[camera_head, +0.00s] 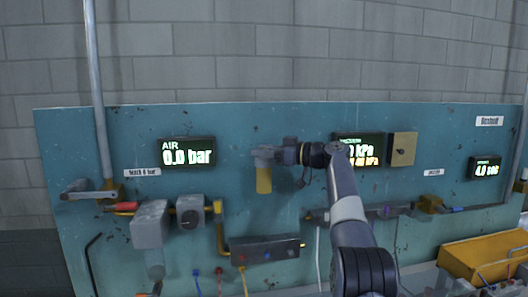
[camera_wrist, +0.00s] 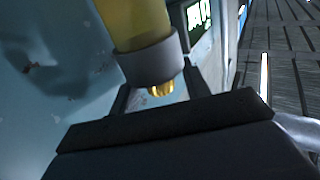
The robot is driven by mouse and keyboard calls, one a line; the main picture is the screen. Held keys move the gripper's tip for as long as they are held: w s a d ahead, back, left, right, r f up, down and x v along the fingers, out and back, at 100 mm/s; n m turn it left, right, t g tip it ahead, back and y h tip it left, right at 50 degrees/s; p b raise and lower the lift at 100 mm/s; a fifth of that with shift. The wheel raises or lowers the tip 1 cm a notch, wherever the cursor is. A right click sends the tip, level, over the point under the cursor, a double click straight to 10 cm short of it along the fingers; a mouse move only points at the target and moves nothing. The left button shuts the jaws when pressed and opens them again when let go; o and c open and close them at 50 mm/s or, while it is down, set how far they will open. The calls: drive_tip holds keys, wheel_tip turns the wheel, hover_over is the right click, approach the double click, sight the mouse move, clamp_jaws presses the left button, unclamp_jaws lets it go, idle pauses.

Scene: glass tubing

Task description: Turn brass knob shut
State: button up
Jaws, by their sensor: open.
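The brass knob (camera_wrist: 161,89) shows small and ribbed in the wrist view, at the end of a grey collar (camera_wrist: 151,62) on a yellow cylinder (camera_wrist: 130,22). The knob sits in the gap between the dark fingers of my gripper (camera_wrist: 158,98). The fingers stand apart, with no clear contact on the knob. In the head view my gripper (camera_head: 264,154) is in front of the middle of the teal board, pointing left. A yellow cylinder (camera_head: 264,181) shows just below it. I cannot make out the knob in the head view.
The AIR display (camera_head: 187,152) reads 0.0 bar, left of my gripper. A grey unit (camera_head: 150,225), a dark manifold (camera_head: 264,250) and a lever (camera_head: 88,190) are on the teal board (camera_head: 100,140). A yellow bin (camera_head: 487,254) stands at right. A second display is partly behind my arm.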

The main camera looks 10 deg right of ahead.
drive_tip(key=b+v, duration=0.2)
drive_tip(key=v, duration=0.8)
drive_tip(key=shift+s+d+b, duration=0.15)
drive_tip(key=shift+d+b, duration=0.15)
drive_tip(key=shift+b, duration=0.1)
drive_tip(key=p+x, duration=0.3)
drive_tip(key=x, duration=0.7)
drive_tip(key=shift+r, duration=0.1)
drive_tip(key=shift+a, duration=0.3)
drive_tip(key=shift+w+a, duration=0.1)
drive_tip(key=shift+w, duration=0.15)
drive_tip(key=shift+s, duration=0.1)
